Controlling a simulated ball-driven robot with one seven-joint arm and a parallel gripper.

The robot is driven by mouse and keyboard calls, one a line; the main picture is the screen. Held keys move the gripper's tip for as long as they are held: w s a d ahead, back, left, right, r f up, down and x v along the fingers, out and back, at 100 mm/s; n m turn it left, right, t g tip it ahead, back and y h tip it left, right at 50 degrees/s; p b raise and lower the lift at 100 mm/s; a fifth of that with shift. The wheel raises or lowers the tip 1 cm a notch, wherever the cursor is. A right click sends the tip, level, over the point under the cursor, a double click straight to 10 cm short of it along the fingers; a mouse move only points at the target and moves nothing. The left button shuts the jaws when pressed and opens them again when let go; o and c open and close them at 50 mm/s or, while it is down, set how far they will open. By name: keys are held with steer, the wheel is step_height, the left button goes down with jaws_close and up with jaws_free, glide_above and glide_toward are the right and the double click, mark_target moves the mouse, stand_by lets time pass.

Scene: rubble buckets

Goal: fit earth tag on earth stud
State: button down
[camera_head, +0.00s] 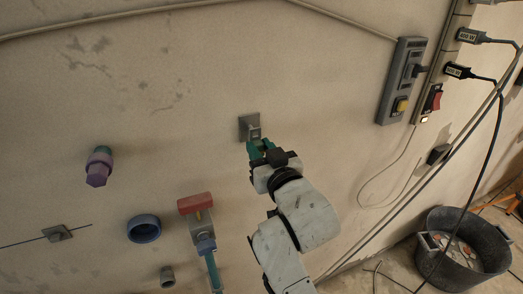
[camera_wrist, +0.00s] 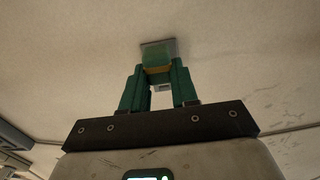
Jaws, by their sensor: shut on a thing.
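The earth stud sits on a small square grey plate (camera_head: 247,122) fixed to the wall; the plate also shows beyond my fingers in the wrist view (camera_wrist: 158,45). My gripper (camera_head: 258,148) has green fingers, pointing up at the plate and very close to it. In the wrist view my gripper (camera_wrist: 158,80) is shut on a small green and yellow piece, which I take to be the earth tag (camera_wrist: 157,69). The tag lies in front of the plate and hides the stud there. I cannot tell whether the tag touches or surrounds the stud.
A grey switch box (camera_head: 401,82) is at upper right. A dark bucket (camera_head: 465,262) stands on the floor. The wall around the plate is clear.

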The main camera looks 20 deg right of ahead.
steer(key=shift+w, duration=1.3)
steer(key=shift+w, duration=0.1)
stand_by(0.5)
steer(key=shift+w, duration=0.15)
steer(key=c, duration=0.8)
jaws_free()
steer(key=s+b, duration=0.2)
steer(key=s, duration=0.9)
